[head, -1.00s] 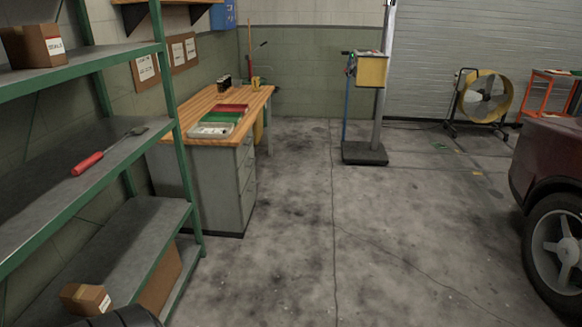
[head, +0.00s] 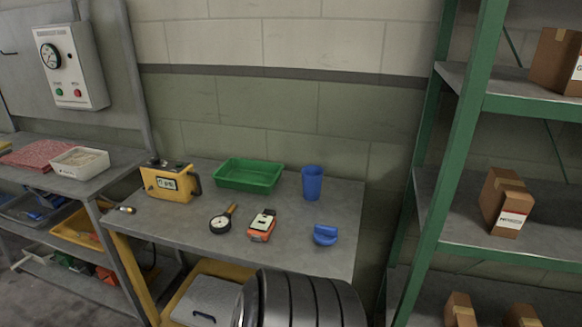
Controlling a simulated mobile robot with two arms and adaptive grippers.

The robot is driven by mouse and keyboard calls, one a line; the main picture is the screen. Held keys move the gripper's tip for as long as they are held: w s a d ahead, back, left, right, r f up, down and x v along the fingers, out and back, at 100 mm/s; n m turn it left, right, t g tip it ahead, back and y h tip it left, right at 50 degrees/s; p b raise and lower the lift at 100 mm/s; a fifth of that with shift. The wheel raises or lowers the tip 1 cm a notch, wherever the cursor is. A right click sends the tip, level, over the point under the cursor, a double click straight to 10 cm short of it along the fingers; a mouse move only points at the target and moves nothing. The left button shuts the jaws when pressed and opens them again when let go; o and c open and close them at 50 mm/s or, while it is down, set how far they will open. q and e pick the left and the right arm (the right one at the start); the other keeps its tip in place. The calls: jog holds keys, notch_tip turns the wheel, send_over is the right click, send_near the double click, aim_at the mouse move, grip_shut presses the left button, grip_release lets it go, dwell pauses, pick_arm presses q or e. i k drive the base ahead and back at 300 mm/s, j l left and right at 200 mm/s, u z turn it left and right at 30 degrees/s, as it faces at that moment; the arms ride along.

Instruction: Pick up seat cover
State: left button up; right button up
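I cannot pick out a seat cover for certain in the head view. A flat red patterned cloth-like piece (head: 40,155) lies on the grey bench at the far left; I cannot tell whether it is the cover. Neither of my grippers is in view.
A grey workbench (head: 345,215) holds a yellow meter box (head: 170,183), green tray (head: 249,175), blue cup (head: 312,183), dial gauge (head: 221,223), orange handheld device (head: 262,225) and blue piece (head: 325,235). A green-framed shelf (head: 465,160) with cartons stands right. A gauge panel (head: 72,66) hangs left.

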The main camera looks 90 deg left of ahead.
aim_at(209, 302)
jog(key=u, duration=3.5)
jog(key=i+j+z, duration=0.1)
jog(key=i+j, duration=0.15)
jog(key=j, duration=0.15)
jog(key=i+j+z, duration=0.15)
jog(key=j, duration=0.25)
jog(key=i, duration=0.1)
